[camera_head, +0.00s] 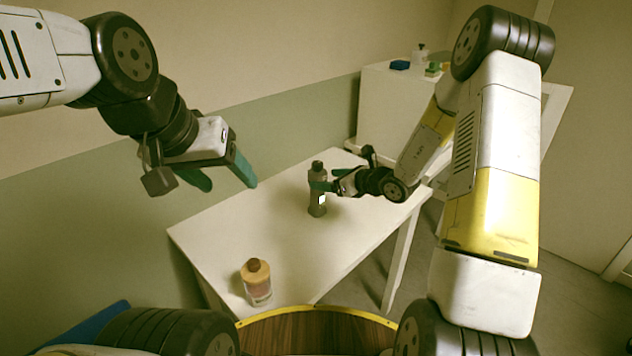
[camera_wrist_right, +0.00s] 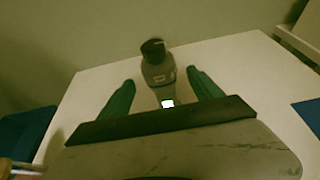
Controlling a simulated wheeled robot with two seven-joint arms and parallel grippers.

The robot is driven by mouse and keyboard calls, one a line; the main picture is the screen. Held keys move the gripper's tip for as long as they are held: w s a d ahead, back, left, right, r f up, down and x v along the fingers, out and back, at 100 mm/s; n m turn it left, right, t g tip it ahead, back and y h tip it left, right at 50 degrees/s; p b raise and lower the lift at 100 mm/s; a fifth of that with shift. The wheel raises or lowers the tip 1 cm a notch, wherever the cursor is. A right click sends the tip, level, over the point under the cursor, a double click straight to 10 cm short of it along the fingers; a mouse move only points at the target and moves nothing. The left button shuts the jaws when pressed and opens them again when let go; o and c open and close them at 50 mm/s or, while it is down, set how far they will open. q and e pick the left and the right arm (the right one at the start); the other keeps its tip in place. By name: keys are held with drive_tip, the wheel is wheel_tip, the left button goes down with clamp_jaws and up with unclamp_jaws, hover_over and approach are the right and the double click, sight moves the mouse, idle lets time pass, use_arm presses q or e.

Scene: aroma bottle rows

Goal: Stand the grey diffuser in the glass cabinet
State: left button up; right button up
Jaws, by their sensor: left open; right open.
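The grey diffuser (camera_head: 317,203) stands upright on the white table, a dark bottle with a dark cap and a small white label. My right gripper (camera_head: 322,186) is at it, coming in from the right. In the right wrist view the diffuser (camera_wrist_right: 158,72) stands between the two green fingers of the right gripper (camera_wrist_right: 160,88), which are open with a gap on each side. My left gripper (camera_head: 222,178) is open and empty, raised at the left, apart from the table. I cannot make out a glass cabinet for certain.
A pinkish bottle with a brown cap (camera_head: 257,283) stands at the white table's (camera_head: 225,232) near left corner. A white cabinet-like block (camera_head: 385,107) at the back right carries a blue item (camera_head: 400,65) and small bottles.

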sight(311, 176)
drive_tip(key=x, duration=0.7)
drive_tip(key=shift+w+a+r, duration=0.15)
drive_tip(key=shift+w+a, duration=0.15)
drive_tip(key=shift+w, duration=0.05)
drive_tip(key=c, duration=1.6)
